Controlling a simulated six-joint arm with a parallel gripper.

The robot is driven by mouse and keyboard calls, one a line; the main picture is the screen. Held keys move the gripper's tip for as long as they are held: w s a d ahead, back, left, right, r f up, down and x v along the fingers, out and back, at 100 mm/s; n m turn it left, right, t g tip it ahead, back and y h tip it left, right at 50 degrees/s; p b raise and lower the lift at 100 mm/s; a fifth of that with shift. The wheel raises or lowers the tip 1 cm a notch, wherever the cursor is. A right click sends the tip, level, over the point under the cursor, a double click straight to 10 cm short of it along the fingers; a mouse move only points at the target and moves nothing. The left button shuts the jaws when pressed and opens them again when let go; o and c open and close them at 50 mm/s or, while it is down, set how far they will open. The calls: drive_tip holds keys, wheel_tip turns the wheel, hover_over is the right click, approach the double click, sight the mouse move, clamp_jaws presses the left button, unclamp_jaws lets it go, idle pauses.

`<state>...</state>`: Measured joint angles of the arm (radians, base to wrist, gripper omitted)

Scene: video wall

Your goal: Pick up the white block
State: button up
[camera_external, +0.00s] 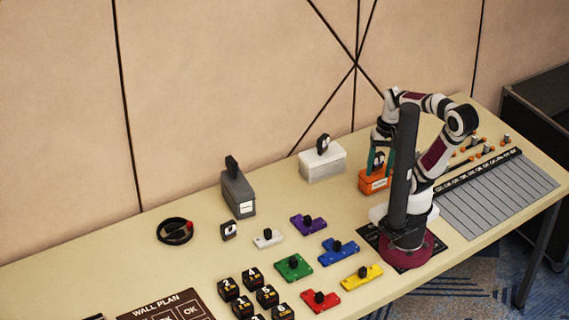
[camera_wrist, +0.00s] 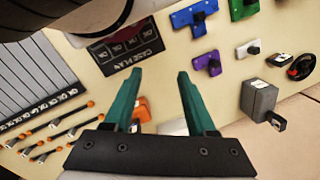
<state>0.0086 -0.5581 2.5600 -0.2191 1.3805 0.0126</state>
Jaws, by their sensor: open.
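A large white block (camera_external: 322,164) with a black knob on top stands near the wall, left of my gripper in the external view. In the wrist view, a pale surface between the fingers is mostly hidden by the gripper bar, and I cannot tell if it is this block. A small flat white piece with a black knob (camera_external: 267,239) lies farther left; it also shows in the wrist view (camera_wrist: 243,51). My gripper (camera_external: 381,168) has teal fingers spread apart, at the orange block (camera_external: 374,184) in the external view. The wrist view shows nothing gripped between the fingertips (camera_wrist: 159,74).
A grey block (camera_external: 238,195) stands left of the white block. Purple (camera_external: 308,224), blue (camera_external: 338,250), green (camera_external: 293,267), yellow (camera_external: 361,277) and red (camera_external: 319,300) pieces lie in front. A black ring (camera_external: 175,231) lies at left. The back wall is close behind the blocks.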

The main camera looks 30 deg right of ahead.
drive_tip(key=o, duration=0.4)
drive_tip(key=shift+o, duration=0.2)
drive_tip(key=w+a+r+m+g+h, duration=0.1)
drive_tip(key=w+a+r+m+h, duration=0.25)
drive_tip(key=w, duration=0.55)
drive_tip(key=m+t+h, duration=0.1)
drive_tip(key=m+h, duration=0.2)
drive_tip(key=m, duration=0.6)
hover_over(266, 231)
drive_tip(key=a, duration=0.5)
wheel_tip(266, 231, down, 10)
drive_tip(key=x, duration=1.5)
drive_tip(key=shift+w+a+f, duration=0.15)
drive_tip(key=shift+w+f, duration=0.05)
drive_tip(key=shift+f, duration=0.25)
